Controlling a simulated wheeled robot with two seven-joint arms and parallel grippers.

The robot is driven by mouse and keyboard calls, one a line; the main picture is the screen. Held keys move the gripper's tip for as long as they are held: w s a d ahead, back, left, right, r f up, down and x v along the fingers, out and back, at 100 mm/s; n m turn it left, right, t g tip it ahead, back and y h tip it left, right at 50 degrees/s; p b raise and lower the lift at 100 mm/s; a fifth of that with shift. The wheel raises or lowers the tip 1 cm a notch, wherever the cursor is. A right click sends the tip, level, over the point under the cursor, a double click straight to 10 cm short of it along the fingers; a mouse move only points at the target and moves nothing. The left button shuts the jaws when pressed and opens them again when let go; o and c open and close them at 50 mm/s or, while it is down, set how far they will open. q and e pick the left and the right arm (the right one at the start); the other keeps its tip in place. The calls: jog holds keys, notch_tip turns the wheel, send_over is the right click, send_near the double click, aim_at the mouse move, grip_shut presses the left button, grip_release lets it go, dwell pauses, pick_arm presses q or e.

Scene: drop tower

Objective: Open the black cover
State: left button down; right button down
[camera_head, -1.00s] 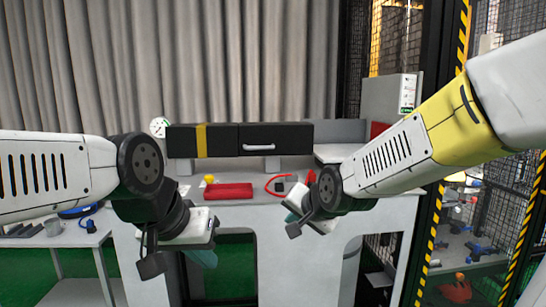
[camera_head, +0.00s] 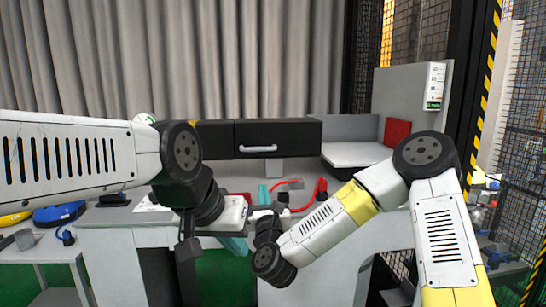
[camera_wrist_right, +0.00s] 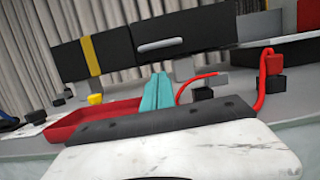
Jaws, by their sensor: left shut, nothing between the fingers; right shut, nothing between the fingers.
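The black cover (camera_head: 290,133) is a long black box front at the back of the work counter, with a silver bar handle (camera_head: 259,149). It looks closed. It also shows across the top of the right wrist view (camera_wrist_right: 180,30), with its handle (camera_wrist_right: 160,45). My right gripper (camera_head: 264,191) is shut and empty, its teal fingers pointing up below the handle and apart from it in the head view. The same fingers show in the right wrist view (camera_wrist_right: 158,90). My left gripper (camera_head: 235,245) is shut and empty, pointing down in front of the counter.
A red tray (camera_wrist_right: 75,122) and a small yellow object (camera_wrist_right: 95,99) lie on the counter. A red cable (camera_wrist_right: 262,80) with black blocks stands to the right. A white ledge with a red block (camera_head: 397,132) is at right. A side table with a blue object (camera_head: 60,213) is at left.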

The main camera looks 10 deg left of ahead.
jog(key=shift+w+m, duration=0.25)
jog(key=shift+m, duration=0.05)
jog(key=x, duration=1.9)
jog(key=shift+w+d+r, duration=0.1)
jog(key=shift+w+r, duration=0.15)
jog(key=shift+r, duration=0.05)
